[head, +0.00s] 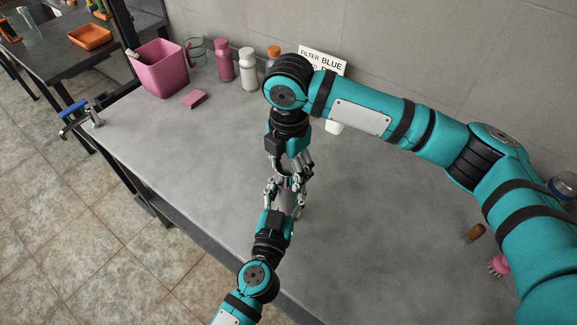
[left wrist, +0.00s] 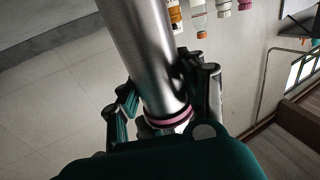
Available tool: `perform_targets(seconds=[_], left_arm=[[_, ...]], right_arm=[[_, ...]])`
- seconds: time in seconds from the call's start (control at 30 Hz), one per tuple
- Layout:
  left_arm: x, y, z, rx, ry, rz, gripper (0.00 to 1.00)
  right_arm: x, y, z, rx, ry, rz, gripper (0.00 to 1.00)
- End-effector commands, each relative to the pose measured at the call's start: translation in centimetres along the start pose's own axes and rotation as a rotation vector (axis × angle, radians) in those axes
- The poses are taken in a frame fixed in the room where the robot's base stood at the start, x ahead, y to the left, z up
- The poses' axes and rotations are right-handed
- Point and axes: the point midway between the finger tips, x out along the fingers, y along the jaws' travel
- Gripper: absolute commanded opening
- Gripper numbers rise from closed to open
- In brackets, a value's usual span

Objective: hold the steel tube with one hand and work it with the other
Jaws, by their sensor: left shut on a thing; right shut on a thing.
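The steel tube (head: 288,201) is mostly hidden between my two grippers in the head view, above the grey worktop. In the left wrist view the tube (left wrist: 146,58) is a smooth shiny cylinder with a pink ring (left wrist: 168,121) near its lower end. My left gripper (head: 284,190) comes from below and is shut on the tube; its fingers stand on both sides of it in the left wrist view (left wrist: 165,100). My right gripper (head: 291,168) reaches down from above, close to the left one, and is shut on the tube. Its exact contact is hidden.
A pink bin (head: 160,70), a pink sponge (head: 194,99), a pink bottle (head: 225,62) and a white bottle (head: 247,70) stand at the back left. A sign (head: 322,61) leans on the wall. Brushes (head: 472,234) lie at the right. The worktop's left middle is clear.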

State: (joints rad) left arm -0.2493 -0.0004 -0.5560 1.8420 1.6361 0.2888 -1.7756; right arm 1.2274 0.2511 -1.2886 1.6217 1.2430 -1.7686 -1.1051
Motion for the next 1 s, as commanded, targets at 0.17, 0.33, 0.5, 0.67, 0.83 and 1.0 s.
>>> perform_targets(seconds=[0.17, 0.33, 0.5, 0.67, 0.83, 1.0], left_arm=[[-0.01, -0.01, 0.04, 0.001, -0.001, 0.0, 0.0], [-0.01, 0.0, 0.04, 0.001, -0.001, 0.0, 0.0], [-0.01, 0.01, 0.05, 0.001, -0.001, 0.0, 0.0], [-0.02, 0.02, 0.05, 0.001, -0.001, 0.0, 0.0], [-0.02, 0.02, 0.06, 0.001, -0.001, 0.001, 0.0], [-0.03, 0.03, 0.06, 0.001, -0.001, 0.001, 0.0]], right_arm=[[0.04, 0.02, -0.13, 0.489, 0.003, 0.001, 0.27], [0.08, 0.0, -0.14, 0.965, 0.003, 0.001, 0.27], [0.1, 0.0, -0.17, 1.445, 0.003, 0.0, 0.27], [0.05, 0.0, -0.1, 1.802, 0.001, 0.002, 0.27], [0.01, 0.01, 0.02, 1.831, -0.001, 0.006, 0.27], [0.02, 0.01, 0.01, 1.829, -0.002, 0.005, 0.75]])
